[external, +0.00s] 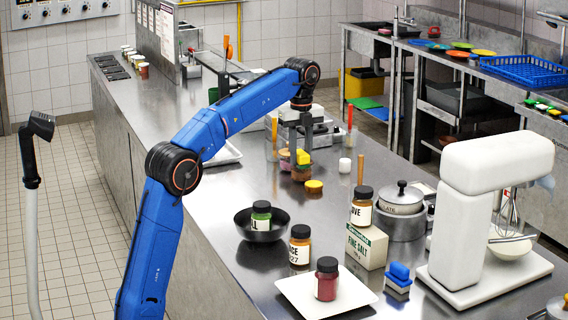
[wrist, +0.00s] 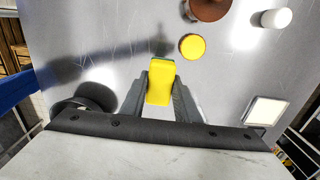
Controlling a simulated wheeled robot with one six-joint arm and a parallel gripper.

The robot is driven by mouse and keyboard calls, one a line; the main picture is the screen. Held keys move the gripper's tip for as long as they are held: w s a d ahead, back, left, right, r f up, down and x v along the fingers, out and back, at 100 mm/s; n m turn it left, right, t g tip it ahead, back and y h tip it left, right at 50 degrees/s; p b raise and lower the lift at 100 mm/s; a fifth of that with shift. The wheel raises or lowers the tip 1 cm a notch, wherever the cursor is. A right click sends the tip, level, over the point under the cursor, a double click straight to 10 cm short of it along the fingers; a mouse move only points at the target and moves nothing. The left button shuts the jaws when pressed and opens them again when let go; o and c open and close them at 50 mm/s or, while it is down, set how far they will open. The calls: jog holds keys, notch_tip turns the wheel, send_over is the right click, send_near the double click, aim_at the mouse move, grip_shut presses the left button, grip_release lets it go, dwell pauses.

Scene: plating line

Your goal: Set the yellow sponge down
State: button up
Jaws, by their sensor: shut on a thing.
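My gripper (external: 302,152) is over the middle of the steel counter, jaws pointing down. It is shut on the yellow sponge (wrist: 160,84), a bright block held between the two fingers in the wrist view. The sponge also shows at the fingertips in the external view (external: 303,157). The dark arm shadow on the counter (wrist: 70,30) ends apart from the sponge, which looks held above the surface. The sponge's underside is hidden.
A round yellow item (external: 314,187) lies close by on the counter, near a brown container (external: 301,174) and a white cylinder (external: 345,166). A black pan (external: 246,234), a salt box (external: 352,251) and a white mixer (external: 465,210) stand nearer. Bare steel lies left of the yellow item.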

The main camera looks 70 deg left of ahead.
send_over(328, 201)
jog(key=f, duration=0.1)
notch_tip(328, 201, down, 10)
jog(key=shift+f, duration=0.1)
dwell(0.4)
jog(key=o, duration=1)
jog(key=shift+r, duration=6.1)
